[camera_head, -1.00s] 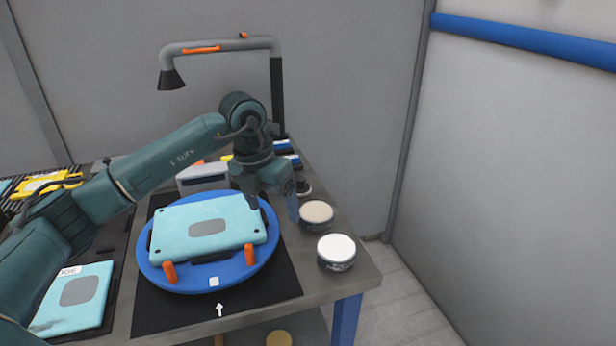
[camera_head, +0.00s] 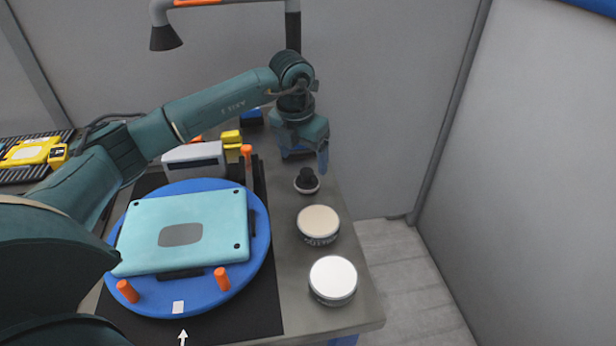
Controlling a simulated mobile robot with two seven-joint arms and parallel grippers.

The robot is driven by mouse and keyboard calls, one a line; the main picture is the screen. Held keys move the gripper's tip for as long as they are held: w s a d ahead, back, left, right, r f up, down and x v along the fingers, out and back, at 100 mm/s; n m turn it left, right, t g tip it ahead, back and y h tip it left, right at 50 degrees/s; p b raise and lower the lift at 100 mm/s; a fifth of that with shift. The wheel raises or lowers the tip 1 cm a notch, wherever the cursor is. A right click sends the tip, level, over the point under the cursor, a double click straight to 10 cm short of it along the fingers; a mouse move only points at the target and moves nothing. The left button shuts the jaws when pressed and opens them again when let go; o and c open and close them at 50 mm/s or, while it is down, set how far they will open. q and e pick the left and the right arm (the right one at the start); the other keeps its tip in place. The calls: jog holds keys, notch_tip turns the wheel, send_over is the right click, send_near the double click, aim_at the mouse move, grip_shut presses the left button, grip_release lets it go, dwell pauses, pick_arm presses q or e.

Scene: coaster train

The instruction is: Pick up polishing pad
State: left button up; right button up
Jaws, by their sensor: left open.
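A small round pad with a black knob and a pale base, which looks like the polishing pad (camera_head: 307,182), stands on the grey bench behind two round tins. My left gripper (camera_head: 304,164) is open and points down, just behind and above the pad in the picture. One finger shows clearly, close to the knob; the other is hard to make out. I cannot tell whether the finger touches the pad. Nothing shows between the fingers. My right gripper is not in view.
A beige-topped tin (camera_head: 318,224) and a white-topped tin (camera_head: 333,279) stand in front of the pad. A blue turntable (camera_head: 257,262) with orange pegs holds a teal laptop-like panel (camera_head: 216,210). A grey box (camera_head: 194,160) and yellow blocks (camera_head: 232,141) are behind it. The bench's right edge is close.

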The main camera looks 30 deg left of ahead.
aim_at(306, 172)
pick_arm(q)
jog(key=f, duration=0.2)
jog(key=w+f+p, duration=0.1)
jog(key=f, duration=0.4)
jog(key=shift+w+f, duration=0.15)
jog(key=shift+w, duration=0.2)
jog(key=c, duration=1.1)
jog(key=shift+c, duration=0.2)
notch_tip(306, 172, up, 10)
jog(key=shift+r+b, duration=0.1)
jog(key=shift+b, duration=0.45)
jog(key=o, duration=0.5)
jog(key=c, duration=0.3)
